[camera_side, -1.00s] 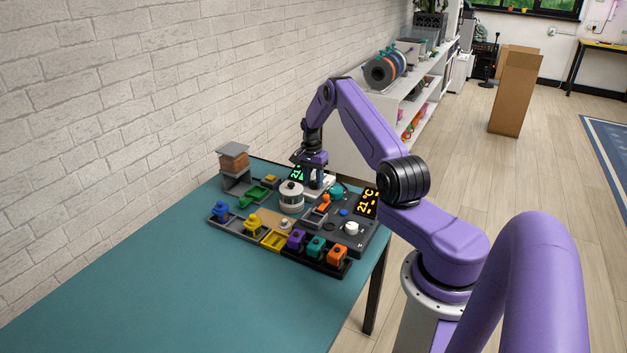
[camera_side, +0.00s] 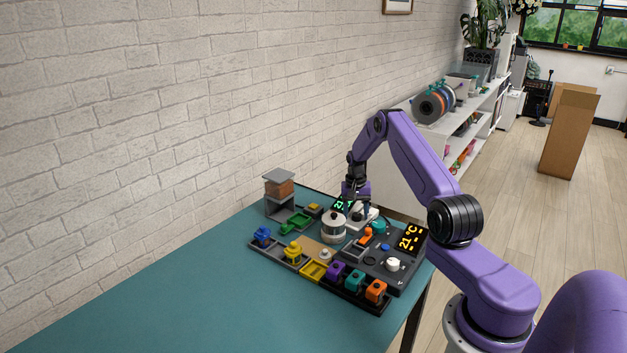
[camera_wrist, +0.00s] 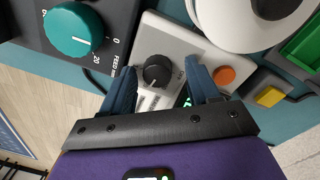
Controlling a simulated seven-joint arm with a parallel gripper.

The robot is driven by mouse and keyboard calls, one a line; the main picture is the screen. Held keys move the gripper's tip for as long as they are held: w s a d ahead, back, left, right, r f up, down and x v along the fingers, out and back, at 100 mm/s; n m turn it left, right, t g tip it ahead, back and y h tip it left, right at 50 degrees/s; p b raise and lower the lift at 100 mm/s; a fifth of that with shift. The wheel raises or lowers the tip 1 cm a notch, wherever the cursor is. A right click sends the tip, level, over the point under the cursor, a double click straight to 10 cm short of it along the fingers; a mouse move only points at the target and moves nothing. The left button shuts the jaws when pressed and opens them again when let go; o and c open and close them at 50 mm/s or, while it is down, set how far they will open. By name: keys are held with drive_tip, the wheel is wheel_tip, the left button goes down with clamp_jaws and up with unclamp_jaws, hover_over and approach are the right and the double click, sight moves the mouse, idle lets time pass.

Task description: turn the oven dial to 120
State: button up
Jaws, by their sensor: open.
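A dark round dial (camera_wrist: 155,72) with a pale pointer line sits on a light grey unit (camera_wrist: 174,42) in the wrist view. The same unit shows in the side view as a white box (camera_side: 366,214) with a green display (camera_side: 340,203). My gripper (camera_side: 355,209) is above it, pointing down. Its open fingers (camera_wrist: 160,82) flank the dark dial in the wrist view; contact cannot be told. I cannot tell which is the oven dial.
A teal knob (camera_wrist: 73,30) marked FEED stands beside the unit. An orange button (camera_wrist: 225,75) is near the right finger. A white round pot (camera_side: 333,228) stands close by. Trays with coloured blocks (camera_side: 354,281) line the front. The teal table (camera_side: 220,300) is clear at left.

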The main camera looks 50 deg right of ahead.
sight(356, 216)
drive_tip(key=n, duration=0.7)
drive_tip(key=shift+s+d, duration=0.1)
drive_tip(key=shift+s, duration=0.05)
drive_tip(key=n, duration=0.6)
drive_tip(key=shift+s+n+t, duration=0.1)
drive_tip(key=shift+n+t, duration=0.2)
drive_tip(key=shift+t, duration=0.1)
wheel_tip(356, 216, up, 17)
drive_tip(key=a+r+n, duration=0.1)
drive_tip(key=a+r, duration=0.2)
drive_tip(key=a, duration=0.9)
drive_tip(key=a+r+n, duration=0.2)
drive_tip(key=a, duration=1)
drive_tip(key=shift+w+a+r, duration=0.2)
drive_tip(key=shift+w+r, duration=0.1)
drive_tip(key=shift+r, duration=0.1)
